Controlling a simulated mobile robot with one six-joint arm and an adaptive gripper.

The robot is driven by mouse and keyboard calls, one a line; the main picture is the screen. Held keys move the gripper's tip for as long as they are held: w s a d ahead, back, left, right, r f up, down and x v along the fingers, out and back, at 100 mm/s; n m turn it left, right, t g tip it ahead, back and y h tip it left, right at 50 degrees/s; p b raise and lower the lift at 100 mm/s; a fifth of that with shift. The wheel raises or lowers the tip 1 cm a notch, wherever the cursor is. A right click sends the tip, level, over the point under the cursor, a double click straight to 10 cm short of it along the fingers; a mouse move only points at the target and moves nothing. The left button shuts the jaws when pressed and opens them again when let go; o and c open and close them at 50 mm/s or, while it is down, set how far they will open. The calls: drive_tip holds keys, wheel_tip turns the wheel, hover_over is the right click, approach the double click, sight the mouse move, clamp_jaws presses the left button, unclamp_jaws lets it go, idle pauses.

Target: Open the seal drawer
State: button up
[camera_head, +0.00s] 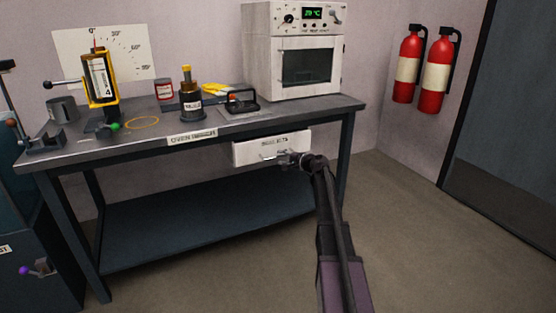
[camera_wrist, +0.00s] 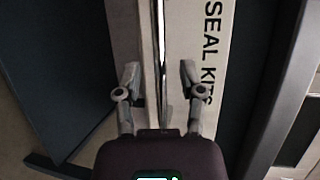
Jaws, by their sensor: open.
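The seal drawer (camera_head: 272,146) is a white front under the right part of the workbench. In the wrist view its face (camera_wrist: 212,75) carries the words "SEAL KITS". A shiny bar handle (camera_wrist: 160,50) runs along the drawer face. My gripper (camera_wrist: 158,75) is open, with one finger on each side of the handle's line. In the head view my gripper (camera_head: 284,158) is at the drawer front by the handle. I cannot tell whether the fingers touch the bar. The drawer's inside is not visible.
The workbench (camera_head: 130,152) carries a white oven (camera_head: 306,60), a yellow-framed device (camera_head: 100,80), jars and small tools. A lower shelf (camera_head: 200,220) lies beneath. Two fire extinguishers (camera_head: 422,70) hang on the right wall. The floor (camera_head: 430,230) to the right is clear.

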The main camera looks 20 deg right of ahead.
drive_tip(key=shift+x, duration=0.9)
